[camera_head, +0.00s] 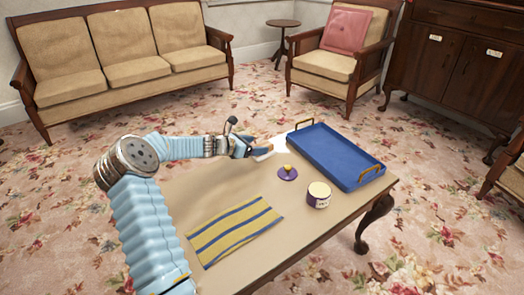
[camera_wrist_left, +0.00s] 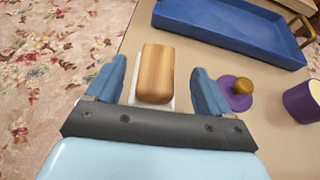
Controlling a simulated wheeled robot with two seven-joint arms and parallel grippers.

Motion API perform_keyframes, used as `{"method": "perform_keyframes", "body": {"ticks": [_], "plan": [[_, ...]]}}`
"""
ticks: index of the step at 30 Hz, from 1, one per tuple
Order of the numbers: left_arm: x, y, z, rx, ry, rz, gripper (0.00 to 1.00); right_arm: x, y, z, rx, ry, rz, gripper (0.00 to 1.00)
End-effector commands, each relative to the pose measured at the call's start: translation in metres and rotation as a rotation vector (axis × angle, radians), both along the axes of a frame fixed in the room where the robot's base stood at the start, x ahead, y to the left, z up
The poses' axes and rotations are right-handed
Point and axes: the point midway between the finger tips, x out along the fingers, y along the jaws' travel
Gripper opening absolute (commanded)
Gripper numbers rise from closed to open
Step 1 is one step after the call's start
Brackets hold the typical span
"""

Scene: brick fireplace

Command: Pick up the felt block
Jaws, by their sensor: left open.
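The felt block (camera_wrist_left: 157,72) shows in the left wrist view as a tan, wood-grained block with rounded edges. Pale material shows along its lower edges; I cannot tell whether it is the block's felt or something under it. My left gripper (camera_wrist_left: 157,66) is open, with one blue finger on each side of the block and gaps between. I cannot tell its height above the table. In the head view my left gripper (camera_head: 252,146) is over the table's far left part and largely hides the block. My right gripper is not in view.
A white patch (camera_head: 280,144) lies beside the tray.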

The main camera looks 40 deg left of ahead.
Motion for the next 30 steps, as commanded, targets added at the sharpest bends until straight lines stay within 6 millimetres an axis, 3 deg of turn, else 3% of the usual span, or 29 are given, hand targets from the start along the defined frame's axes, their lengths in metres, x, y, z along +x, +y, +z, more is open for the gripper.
{"method": "perform_keyframes", "body": {"ticks": [8, 17, 27, 30], "plan": [[0.037, -0.007, -0.018, -0.002, -0.002, -0.001, 0.81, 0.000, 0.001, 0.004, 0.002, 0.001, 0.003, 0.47], [0.042, -0.007, -0.021, -0.001, 0.000, 0.000, 0.79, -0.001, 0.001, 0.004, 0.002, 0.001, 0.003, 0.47], [0.041, -0.007, -0.021, -0.001, 0.000, 0.000, 0.27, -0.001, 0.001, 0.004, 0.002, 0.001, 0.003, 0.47], [0.041, -0.007, -0.021, -0.001, -0.001, 0.000, 0.24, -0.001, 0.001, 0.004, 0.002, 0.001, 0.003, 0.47]]}}
